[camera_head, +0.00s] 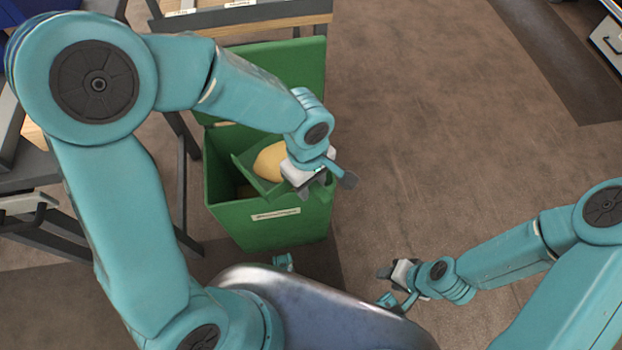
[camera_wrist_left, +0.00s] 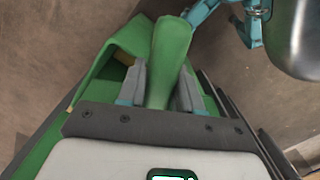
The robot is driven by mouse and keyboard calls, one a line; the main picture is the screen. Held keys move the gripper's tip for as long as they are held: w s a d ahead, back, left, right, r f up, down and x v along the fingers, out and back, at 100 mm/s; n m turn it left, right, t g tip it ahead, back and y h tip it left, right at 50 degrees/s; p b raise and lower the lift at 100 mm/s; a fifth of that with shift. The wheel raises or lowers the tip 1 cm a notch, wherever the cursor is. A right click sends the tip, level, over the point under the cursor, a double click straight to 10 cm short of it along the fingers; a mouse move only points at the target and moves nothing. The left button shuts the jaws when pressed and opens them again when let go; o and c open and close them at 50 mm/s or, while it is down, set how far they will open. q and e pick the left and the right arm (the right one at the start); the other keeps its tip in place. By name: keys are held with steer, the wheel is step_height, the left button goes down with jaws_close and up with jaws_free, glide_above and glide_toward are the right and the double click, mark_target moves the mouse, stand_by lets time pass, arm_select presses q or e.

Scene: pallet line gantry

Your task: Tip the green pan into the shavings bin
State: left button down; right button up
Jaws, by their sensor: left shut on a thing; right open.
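The green pan (camera_head: 246,166) is in the mouth of the green shavings bin (camera_head: 225,214), with a pale yellow heap (camera_head: 268,162) in it. My left gripper (camera_head: 311,186) is over the bin's right side, shut on the pan. In the left wrist view the pan's green handle (camera_wrist_left: 172,48) lies between the two fingers (camera_wrist_left: 160,85). The pan's exact tilt is hard to tell; my left wrist hides part of it. The bin's lid (camera_head: 290,66) stands open at the back. My right gripper (camera_head: 388,272) is open and empty, to the right of the bin and nearer me.
A label (camera_head: 276,214) is on the bin's front. A dark-framed bench (camera_head: 240,17) stands behind the bin, and another dark-legged table (camera_head: 60,215) stands to its left. The brown floor (camera_head: 440,120) to the right of the bin is clear.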

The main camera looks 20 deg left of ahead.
arm_select(q)
steer(key=shift+w+a+r+g+h+p, duration=0.15)
steer(key=shift+r+h+p, duration=0.2)
steer(key=shift+p, duration=0.45)
steer(key=shift+a+r+g+h+p, duration=0.1)
steer(key=shift+r+g+p, duration=0.1)
steer(key=shift+r+p, duration=0.5)
steer(key=shift+w+a+r+g+h+p, duration=0.15)
steer(key=shift+r+h+p, duration=0.1)
steer(key=shift+p, duration=0.7)
steer(key=shift+w+a+r+h+p, duration=0.1)
steer(key=shift+a+r+h+p, duration=0.35)
steer(key=shift+p, duration=0.4)
steer(key=shift+w+a+r+g+h+p, duration=0.25)
steer(key=shift+a+r+g+h+p, duration=0.1)
steer(key=shift+r+h, duration=0.15)
steer(key=shift+w+a+r+g+h+p, duration=0.25)
steer(key=shift+a+r+g+h, duration=0.1)
steer(key=shift+r+h, duration=0.1)
steer(key=w+a+r+g+h+p, duration=0.3)
steer(key=a+h, duration=0.3)
steer(key=a, duration=0.3)
steer(key=shift+w+r+g+h, duration=0.3)
steer(key=shift+w+r, duration=0.1)
steer(key=shift+w, duration=0.45)
steer(key=shift+s+r, duration=0.1)
steer(key=shift+s, duration=0.1)
stand_by(0.6)
